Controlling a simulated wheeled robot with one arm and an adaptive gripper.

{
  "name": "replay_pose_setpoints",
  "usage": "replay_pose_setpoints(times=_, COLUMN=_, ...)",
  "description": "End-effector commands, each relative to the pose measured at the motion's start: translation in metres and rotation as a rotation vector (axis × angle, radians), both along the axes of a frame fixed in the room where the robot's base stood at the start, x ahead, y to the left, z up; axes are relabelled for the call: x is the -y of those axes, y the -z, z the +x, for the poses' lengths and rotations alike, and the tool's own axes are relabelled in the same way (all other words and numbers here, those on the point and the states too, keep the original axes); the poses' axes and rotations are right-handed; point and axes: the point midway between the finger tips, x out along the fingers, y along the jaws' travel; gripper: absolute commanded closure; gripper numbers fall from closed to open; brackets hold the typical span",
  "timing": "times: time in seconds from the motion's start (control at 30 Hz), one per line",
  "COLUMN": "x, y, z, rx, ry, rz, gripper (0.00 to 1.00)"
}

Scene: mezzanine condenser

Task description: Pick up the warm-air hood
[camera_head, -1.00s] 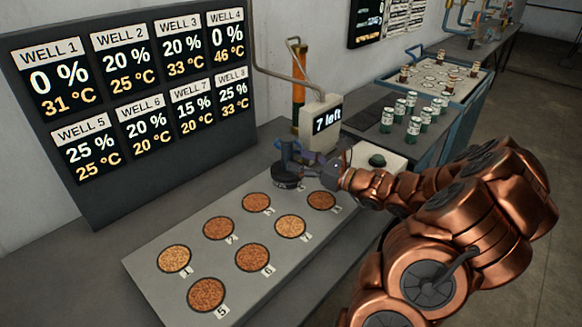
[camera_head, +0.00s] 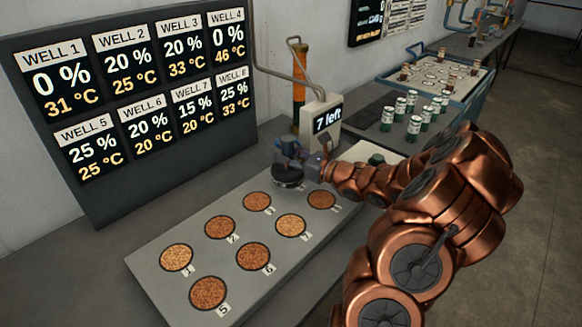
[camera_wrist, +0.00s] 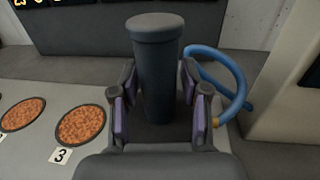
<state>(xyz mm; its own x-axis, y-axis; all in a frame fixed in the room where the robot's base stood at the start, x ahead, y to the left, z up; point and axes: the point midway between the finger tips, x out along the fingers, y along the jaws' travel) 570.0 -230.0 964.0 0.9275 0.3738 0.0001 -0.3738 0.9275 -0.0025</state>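The warm-air hood (camera_head: 288,177) is a dark, round-based piece standing at the far end of the plate of wells. In the wrist view its upright dark grey handle (camera_wrist: 158,75) with a wider cap rises between my fingers. A blue hose (camera_wrist: 232,75) curves behind it on the right. My gripper (camera_wrist: 160,108) is open, with purple-padded fingers on both sides of the handle. A narrow gap seems to show at each side. In the head view my gripper (camera_head: 302,158) is at the hood and partly hides it.
The plate (camera_head: 145,265) holds several orange-brown wells. A "7 left" display box (camera_head: 322,117) stands close behind my gripper. A large readout board (camera_head: 130,100) is at the left. Green-and-white bottles (camera_head: 412,125) and a blue-edged tray (camera_head: 445,75) are at the back right.

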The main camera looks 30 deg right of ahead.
Motion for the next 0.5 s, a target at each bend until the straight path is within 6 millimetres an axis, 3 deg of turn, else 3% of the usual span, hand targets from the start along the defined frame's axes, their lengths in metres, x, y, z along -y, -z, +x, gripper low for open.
replay_pose_setpoints(times=0.03, x=0.0000, y=0.0000, z=-0.0001, rx=0.000, ry=0.000, rz=0.000, gripper=0.63)
replay_pose_setpoints(times=0.4, x=0.0007, y=0.0003, z=-0.0002, rx=0.000, ry=0.001, rz=0.000, gripper=1.00)
replay_pose_setpoints(times=0.5, x=0.0008, y=0.0003, z=-0.0002, rx=-0.001, ry=0.002, rz=0.000, gripper=1.00)
